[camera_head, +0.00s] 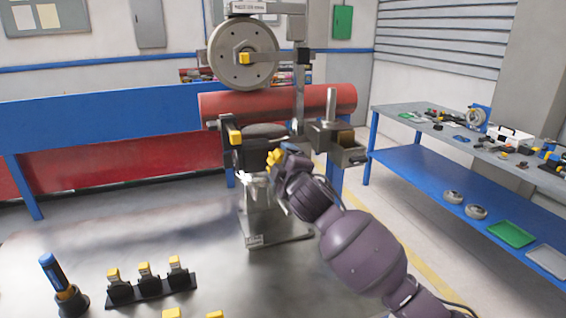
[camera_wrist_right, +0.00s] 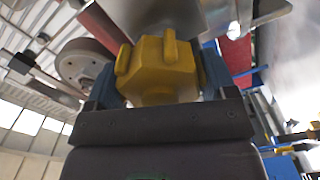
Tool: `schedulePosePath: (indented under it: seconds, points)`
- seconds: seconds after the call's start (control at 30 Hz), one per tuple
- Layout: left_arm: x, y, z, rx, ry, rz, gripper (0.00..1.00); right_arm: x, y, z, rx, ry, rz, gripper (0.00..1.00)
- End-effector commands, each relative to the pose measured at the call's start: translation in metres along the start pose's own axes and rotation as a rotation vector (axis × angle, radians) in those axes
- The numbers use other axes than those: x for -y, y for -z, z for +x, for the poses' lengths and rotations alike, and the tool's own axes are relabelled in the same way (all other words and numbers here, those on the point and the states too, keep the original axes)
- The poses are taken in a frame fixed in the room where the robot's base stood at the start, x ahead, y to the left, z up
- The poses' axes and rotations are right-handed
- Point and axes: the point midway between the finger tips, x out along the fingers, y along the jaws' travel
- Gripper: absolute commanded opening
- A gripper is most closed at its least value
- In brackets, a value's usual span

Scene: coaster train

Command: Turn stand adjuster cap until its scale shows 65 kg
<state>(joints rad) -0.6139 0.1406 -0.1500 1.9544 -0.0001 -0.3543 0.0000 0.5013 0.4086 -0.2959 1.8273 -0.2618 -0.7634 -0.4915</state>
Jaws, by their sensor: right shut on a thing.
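The stand (camera_head: 262,205) stands upright on the grey metal table, with a large grey wheel (camera_head: 243,54) at its top. My left gripper is not in view.
A black rack (camera_head: 150,288) of yellow-topped pieces and a blue-handled tool (camera_head: 52,272) in a holder stand at the front left. A workbench (camera_head: 385,117) with small parts is at the right. A red cylinder (camera_head: 330,98) lies behind the stand.

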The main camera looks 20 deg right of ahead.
Motion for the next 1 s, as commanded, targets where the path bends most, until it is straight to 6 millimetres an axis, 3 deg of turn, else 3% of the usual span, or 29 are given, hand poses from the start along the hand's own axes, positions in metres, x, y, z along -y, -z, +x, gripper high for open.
schedulePosePath:
  seconds: [0.6,1.0]
  points:
    - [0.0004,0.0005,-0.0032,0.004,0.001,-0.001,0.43,0.0013,-0.0002,-0.0002,0.002,0.001,0.571,0.54]
    - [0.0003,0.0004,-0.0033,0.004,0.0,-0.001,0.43,0.0012,0.0,-0.0001,0.002,0.002,0.798,0.54]
